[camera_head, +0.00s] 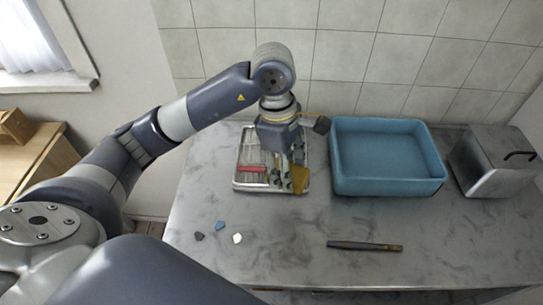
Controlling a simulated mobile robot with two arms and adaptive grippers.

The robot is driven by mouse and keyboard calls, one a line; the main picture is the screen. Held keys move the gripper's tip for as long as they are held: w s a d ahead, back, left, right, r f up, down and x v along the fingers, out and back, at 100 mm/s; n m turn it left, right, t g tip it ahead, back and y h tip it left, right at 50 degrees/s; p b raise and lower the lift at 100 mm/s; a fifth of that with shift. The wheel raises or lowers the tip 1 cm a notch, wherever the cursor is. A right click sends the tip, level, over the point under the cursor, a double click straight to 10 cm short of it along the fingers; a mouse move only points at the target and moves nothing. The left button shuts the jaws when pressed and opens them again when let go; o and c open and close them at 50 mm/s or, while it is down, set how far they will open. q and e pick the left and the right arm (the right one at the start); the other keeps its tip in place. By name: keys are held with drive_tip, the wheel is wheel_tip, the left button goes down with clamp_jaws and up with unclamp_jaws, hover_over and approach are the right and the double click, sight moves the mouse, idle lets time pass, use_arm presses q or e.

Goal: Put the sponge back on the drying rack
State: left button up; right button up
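My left gripper (287,174) points down over the right part of the drying rack (238,186), a shallow metal tray-like rack on the worktop. A mustard-yellow piece, which looks like the sponge (300,180), is tilted right at the fingertips, over the rack's front right corner. The fingers partly cover it. I cannot tell whether they grip it or only touch it, nor whether it rests on the rack. My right gripper is not in view.
A red item (252,168) lies on the rack. A blue basin (388,187) stands close to its right, with a metal box (485,175) beyond. A dark stick-like tool (365,246) and several small shards (220,226) lie in front. The front middle is mostly clear.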

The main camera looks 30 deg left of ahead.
use_arm(q)
drive_tip(key=n, duration=0.1)
drive_tip(key=f+n, duration=0.1)
drive_tip(key=n, duration=0.2)
drive_tip(key=shift+w+a+f+t+b, duration=0.25)
drive_tip(key=shift+w+a+t+b, duration=0.05)
drive_tip(key=shift+a+t, duration=0.1)
drive_tip(key=shift+w+a, duration=0.1)
drive_tip(key=shift+w, duration=0.05)
drive_tip(key=shift+n, duration=0.3)
drive_tip(key=w+a+p, duration=0.1)
drive_tip(key=w+a, duration=0.2)
drive_tip(key=w, duration=0.1)
drive_tip(key=w+a+f+p, duration=0.1)
drive_tip(key=w+a, duration=0.2)
drive_tip(key=w, duration=0.1)
drive_tip(key=w+a+p, duration=0.1)
drive_tip(key=w+a, duration=0.2)
drive_tip(key=w, duration=0.1)
drive_tip(key=shift+w+a+f, duration=0.1)
drive_tip(key=shift+a+f, duration=0.15)
drive_tip(key=shift+a, duration=0.15)
wheel_tip(320, 180, down, 3)
drive_tip(key=shift+f+p, duration=0.15)
drive_tip(key=shift+p, duration=0.7)
drive_tip(key=shift+f, duration=0.3)
drive_tip(key=o, duration=1)
drive_tip(key=shift+c, duration=0.2)
drive_tip(key=shift+r, duration=0.1)
